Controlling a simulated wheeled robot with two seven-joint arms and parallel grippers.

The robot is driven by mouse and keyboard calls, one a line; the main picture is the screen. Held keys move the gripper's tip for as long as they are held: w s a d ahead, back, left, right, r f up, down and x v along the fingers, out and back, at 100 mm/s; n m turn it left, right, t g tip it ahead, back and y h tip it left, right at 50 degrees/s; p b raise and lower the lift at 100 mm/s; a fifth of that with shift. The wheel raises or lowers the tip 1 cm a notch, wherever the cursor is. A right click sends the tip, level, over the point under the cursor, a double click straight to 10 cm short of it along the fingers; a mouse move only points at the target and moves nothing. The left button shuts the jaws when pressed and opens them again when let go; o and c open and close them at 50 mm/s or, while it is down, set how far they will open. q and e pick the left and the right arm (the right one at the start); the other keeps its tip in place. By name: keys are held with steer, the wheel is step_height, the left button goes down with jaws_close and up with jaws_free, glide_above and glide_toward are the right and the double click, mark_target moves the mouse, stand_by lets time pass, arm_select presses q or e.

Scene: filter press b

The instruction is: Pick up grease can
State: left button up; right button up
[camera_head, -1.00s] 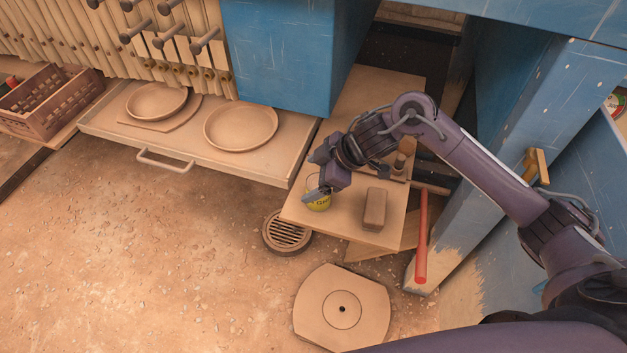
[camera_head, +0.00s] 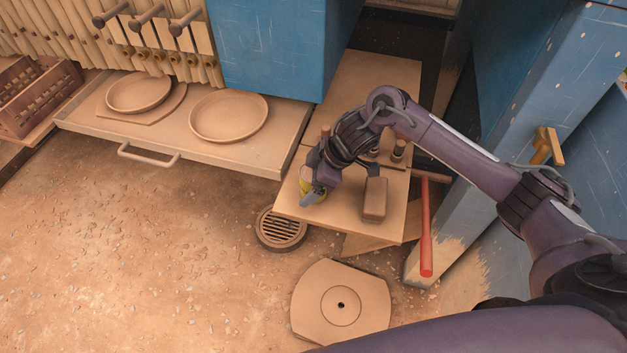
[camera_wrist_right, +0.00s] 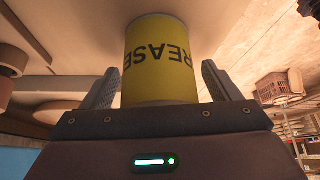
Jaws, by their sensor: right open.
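The grease can (camera_head: 305,186) is small and yellow. It stands near the front left corner of the low wooden bench, mostly hidden behind my right gripper (camera_head: 312,192) in the head view. In the right wrist view the yellow can (camera_wrist_right: 158,62) fills the middle, its dark lettering upside down. The fingers of my right gripper (camera_wrist_right: 158,85) stand on either side of it, with a small gap visible at each side. The right gripper is open around the can. My left gripper is in neither view.
A brown block (camera_head: 374,199) lies on the bench (camera_head: 345,222) just right of the gripper. A tray (camera_head: 240,160) with round plates is at left. A drain grate (camera_head: 281,229) and round-centred plate (camera_head: 341,305) are on the floor.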

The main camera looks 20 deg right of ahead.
steer(key=shift+w, duration=0.1)
steer(key=c, duration=1.3)
steer(key=shift+o, duration=0.2)
